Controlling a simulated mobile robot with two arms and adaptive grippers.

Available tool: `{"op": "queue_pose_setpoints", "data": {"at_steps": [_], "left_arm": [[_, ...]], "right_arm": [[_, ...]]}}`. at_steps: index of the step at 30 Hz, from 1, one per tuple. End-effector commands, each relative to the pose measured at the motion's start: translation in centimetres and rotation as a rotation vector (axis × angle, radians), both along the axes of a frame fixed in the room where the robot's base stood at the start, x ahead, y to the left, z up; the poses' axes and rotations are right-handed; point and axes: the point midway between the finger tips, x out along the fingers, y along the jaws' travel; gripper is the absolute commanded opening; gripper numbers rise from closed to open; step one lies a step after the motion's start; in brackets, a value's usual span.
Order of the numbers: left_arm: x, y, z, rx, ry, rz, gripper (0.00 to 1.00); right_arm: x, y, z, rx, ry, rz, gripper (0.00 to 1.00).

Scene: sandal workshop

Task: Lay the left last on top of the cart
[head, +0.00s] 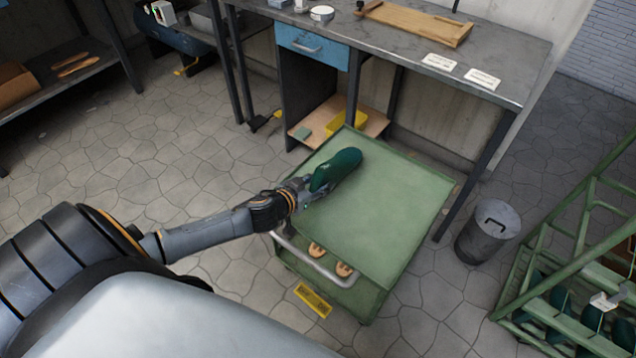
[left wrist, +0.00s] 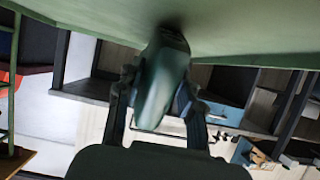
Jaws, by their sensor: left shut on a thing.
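A dark green last (head: 340,168) is in the head view at the cart's upper left part. My left gripper (head: 308,190) is shut on it. In the left wrist view the last (left wrist: 160,80) sits between the two fingers of the left gripper (left wrist: 157,105), with its far end close to the green cart top. I cannot tell whether it touches the top. The green cart (head: 390,215) has a flat, otherwise bare top and a grey handle at its near left side. My right gripper is not in view.
A workbench (head: 400,45) with a blue drawer (head: 312,46) stands behind the cart. A grey bin (head: 487,232) is right of the cart, and a green rack (head: 575,270) holding dark lasts is at far right. Sandal pieces (head: 330,258) lie on the cart's lower shelf.

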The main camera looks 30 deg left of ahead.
Motion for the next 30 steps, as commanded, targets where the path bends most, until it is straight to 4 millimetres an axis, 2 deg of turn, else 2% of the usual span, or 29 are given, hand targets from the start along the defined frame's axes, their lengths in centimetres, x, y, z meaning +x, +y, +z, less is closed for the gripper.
{"op": "queue_pose_setpoints", "data": {"at_steps": [25,26,29,30], "left_arm": [[0.09,-0.01,-0.37,-0.001,-0.003,0.0,0.06],[0.1,0.0,-0.36,0.0,-0.003,0.0,0.41],[0.08,0.0,-0.37,0.0,-0.003,0.0,0.62],[0.07,0.0,-0.39,0.0,-0.002,0.0,0.64]], "right_arm": [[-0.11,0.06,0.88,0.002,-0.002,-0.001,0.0],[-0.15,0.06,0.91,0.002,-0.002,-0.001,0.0],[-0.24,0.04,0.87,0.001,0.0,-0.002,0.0],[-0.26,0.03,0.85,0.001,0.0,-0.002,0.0]]}}
